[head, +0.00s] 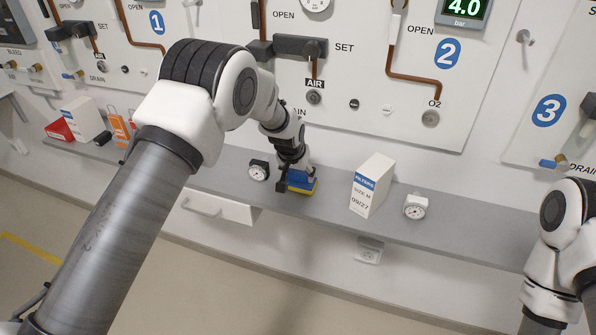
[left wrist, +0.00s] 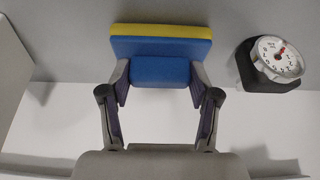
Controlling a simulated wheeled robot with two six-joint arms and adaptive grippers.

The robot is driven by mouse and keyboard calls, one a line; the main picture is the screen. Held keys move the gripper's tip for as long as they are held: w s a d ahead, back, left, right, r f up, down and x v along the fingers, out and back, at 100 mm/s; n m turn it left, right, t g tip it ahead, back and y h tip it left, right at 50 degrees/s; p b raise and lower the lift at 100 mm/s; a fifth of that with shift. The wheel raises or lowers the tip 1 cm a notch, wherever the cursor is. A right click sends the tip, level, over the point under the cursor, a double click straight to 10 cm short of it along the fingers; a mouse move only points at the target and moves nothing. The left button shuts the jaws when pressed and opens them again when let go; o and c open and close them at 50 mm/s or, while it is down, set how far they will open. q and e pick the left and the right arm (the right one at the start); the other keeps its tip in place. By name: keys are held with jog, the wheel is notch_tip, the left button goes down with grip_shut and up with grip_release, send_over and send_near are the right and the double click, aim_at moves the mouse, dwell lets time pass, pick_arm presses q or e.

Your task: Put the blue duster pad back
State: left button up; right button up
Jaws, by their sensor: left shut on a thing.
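The blue duster pad (head: 301,178) has a yellow layer on its far side from the grip and a raised blue block. My left gripper (head: 290,173) is shut on it, low at the grey shelf (head: 235,182). In the left wrist view the pad (left wrist: 160,46) sits between the fingertips of my left gripper (left wrist: 157,78), which press on both ends of the block. The yellow layer appears to be at or just over the shelf; I cannot tell whether it touches. My right gripper is not in view; only part of my right arm shows at the right edge.
A black-based gauge (head: 259,170) stands just left of the pad and also shows in the left wrist view (left wrist: 277,60). A white filter box (head: 370,185) and a white gauge (head: 415,206) stand to the right. Panels with pipes and knobs rise behind. A drawer (head: 220,207) is below.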

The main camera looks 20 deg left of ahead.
pick_arm(q)
jog(key=o, duration=1.2)
jog(key=shift+f, duration=0.1)
